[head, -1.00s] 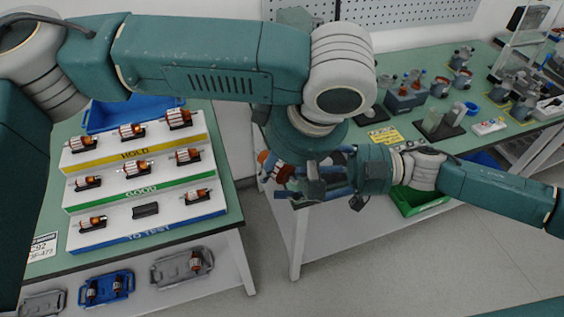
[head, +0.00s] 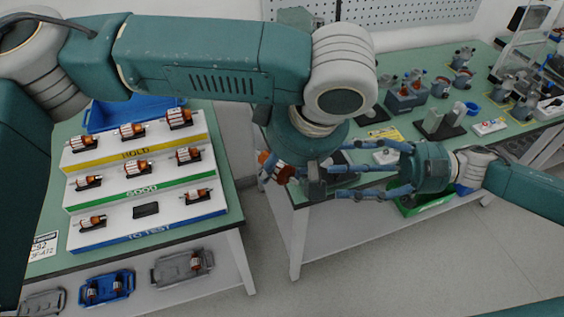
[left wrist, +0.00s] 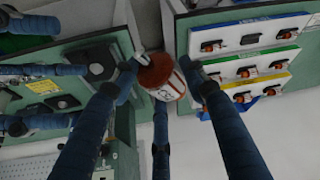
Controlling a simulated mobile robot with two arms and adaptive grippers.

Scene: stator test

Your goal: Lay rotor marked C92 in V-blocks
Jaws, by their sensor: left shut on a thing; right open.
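A rotor (head: 277,170) with an orange-copper winding is held in my left gripper (left wrist: 160,72), in the air between the two tables. In the left wrist view the rotor (left wrist: 160,84) sits between the blue fingers and shows a white face with dark marking too small to read. My right gripper (head: 332,180) is open and empty, just right of the rotor and apart from it, with its fingers pointing left. Paired grey blocks on a black base, apparently the V-blocks (head: 437,121), stand on the right table. My left arm hides part of that table.
On the left table, a stepped rack (head: 150,229) labelled HOLD, GOOD and TO TEST carries several rotors and one empty dark cradle (head: 146,210). A card (head: 43,246) reads C92. A blue bin (head: 103,118) is behind. Motor housings (head: 461,82) and a yellow card (head: 384,133) occupy the right table.

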